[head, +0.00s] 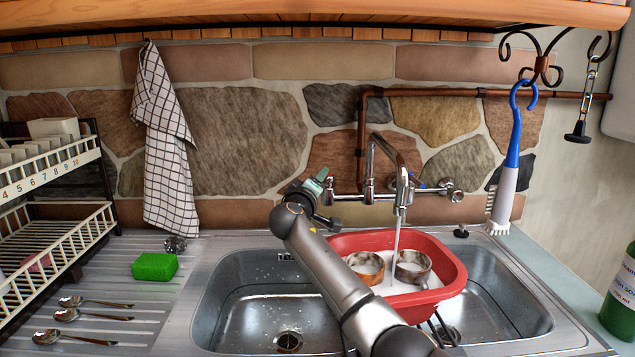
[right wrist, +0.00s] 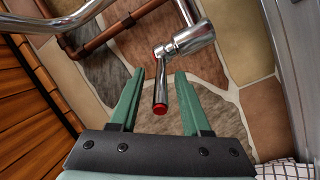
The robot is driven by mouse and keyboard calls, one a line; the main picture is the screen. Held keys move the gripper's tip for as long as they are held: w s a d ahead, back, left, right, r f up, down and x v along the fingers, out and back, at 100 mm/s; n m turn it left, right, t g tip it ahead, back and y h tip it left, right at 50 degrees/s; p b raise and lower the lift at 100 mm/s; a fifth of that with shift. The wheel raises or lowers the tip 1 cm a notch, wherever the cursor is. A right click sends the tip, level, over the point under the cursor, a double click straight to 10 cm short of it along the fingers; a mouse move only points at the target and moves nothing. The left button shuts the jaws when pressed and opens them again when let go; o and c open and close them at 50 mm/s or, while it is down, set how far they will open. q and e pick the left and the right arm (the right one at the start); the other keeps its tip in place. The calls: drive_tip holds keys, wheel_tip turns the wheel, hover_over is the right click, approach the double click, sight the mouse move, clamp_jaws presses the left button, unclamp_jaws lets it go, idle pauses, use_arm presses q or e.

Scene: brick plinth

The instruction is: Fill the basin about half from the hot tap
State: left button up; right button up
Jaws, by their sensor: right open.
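The red basin (head: 445,262) stands over the sink with two brown-rimmed cups, the left cup (head: 365,267) and the right cup (head: 411,265), inside it. A pale liquid surface shows around them; its depth is hard to judge. A stream of water (head: 396,237) falls from the chrome spout (head: 402,187) into the basin. My right gripper (head: 317,184) is at the left end of the tap. In the right wrist view the red-tipped hot tap lever (right wrist: 161,88) lies between the open green fingers of this gripper (right wrist: 159,78), with gaps on both sides. My left gripper is out of view.
A green sponge (head: 155,266) and several spoons (head: 76,314) lie on the left drainer beside a dish rack (head: 50,165). A checked towel (head: 165,150) hangs on the wall. A blue-handled brush (head: 508,160) hangs from a hook at right. A green bottle (head: 622,295) stands at far right.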

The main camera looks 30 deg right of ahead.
drive_tip(key=shift+a, duration=0.15)
drive_tip(key=shift+s+a, duration=0.45)
drive_tip(key=shift+s, duration=0.05)
drive_tip(key=v, duration=1.1)
drive_tip(key=shift+b, duration=0.4)
drive_tip(key=shift+d, duration=0.1)
drive_tip(key=shift+c, duration=0.3)
